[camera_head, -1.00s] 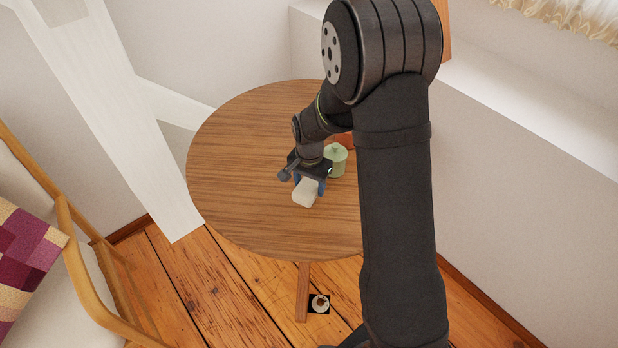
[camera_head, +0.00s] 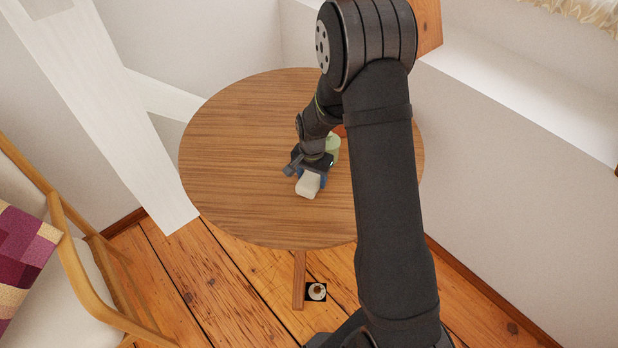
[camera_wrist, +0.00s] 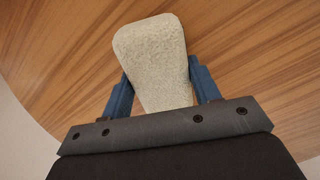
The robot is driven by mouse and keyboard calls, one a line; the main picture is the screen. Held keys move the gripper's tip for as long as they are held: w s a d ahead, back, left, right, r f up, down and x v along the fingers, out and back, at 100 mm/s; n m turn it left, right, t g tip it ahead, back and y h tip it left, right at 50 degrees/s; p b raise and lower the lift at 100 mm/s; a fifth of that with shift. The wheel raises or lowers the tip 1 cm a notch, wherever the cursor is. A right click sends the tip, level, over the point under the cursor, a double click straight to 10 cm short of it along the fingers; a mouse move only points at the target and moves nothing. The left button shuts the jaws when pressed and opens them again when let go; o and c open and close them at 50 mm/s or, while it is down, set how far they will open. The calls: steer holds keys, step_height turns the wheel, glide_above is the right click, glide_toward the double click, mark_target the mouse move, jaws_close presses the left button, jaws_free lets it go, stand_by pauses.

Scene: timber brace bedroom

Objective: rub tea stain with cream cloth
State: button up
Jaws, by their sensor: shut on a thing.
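The cream cloth (camera_head: 308,185) is a folded, pale, fuzzy block at the front of my gripper. In the wrist view the cloth (camera_wrist: 153,55) sits between two blue fingers, and my gripper (camera_wrist: 162,88) is shut on it. In the head view my gripper (camera_head: 311,178) is low over the round wooden table (camera_head: 235,170), right of its middle. I cannot tell whether the cloth touches the tabletop. No tea stain shows in either view; it may be hidden under the cloth or behind my arm.
A green lidded pot (camera_head: 333,148) stands just behind my gripper, partly hidden by my arm, with an orange-red thing (camera_head: 340,131) behind it. A white timber brace (camera_head: 120,110) slants at the left. A wooden chair (camera_head: 75,250) stands lower left. The table's left side is clear.

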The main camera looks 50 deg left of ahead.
mark_target(303, 182)
steer(key=s, duration=0.3)
steer(key=shift+s, duration=0.2)
steer(key=shift+r, duration=4.1)
steer(key=shift+w, duration=0.1)
steer(key=w+d+f, duration=0.1)
steer(key=w+d, duration=0.5)
steer(key=w+d+f+m, duration=0.1)
steer(key=w+d, duration=0.5)
steer(key=w, duration=0.1)
steer(key=w+d+f+m, duration=0.1)
steer(key=w+d, duration=0.5)
steer(key=w, duration=0.1)
steer(key=w+d+f+m, duration=0.1)
steer(key=w+d, duration=0.3)
steer(key=d, duration=1)
steer(key=w+d+f+m, duration=0.1)
steer(key=w+d+f, duration=0.1)
steer(key=d, duration=1.2)
steer(key=shift+w+d+f, duration=0.15)
steer(key=shift+w+d, duration=0.05)
steer(key=shift+w, duration=0.65)
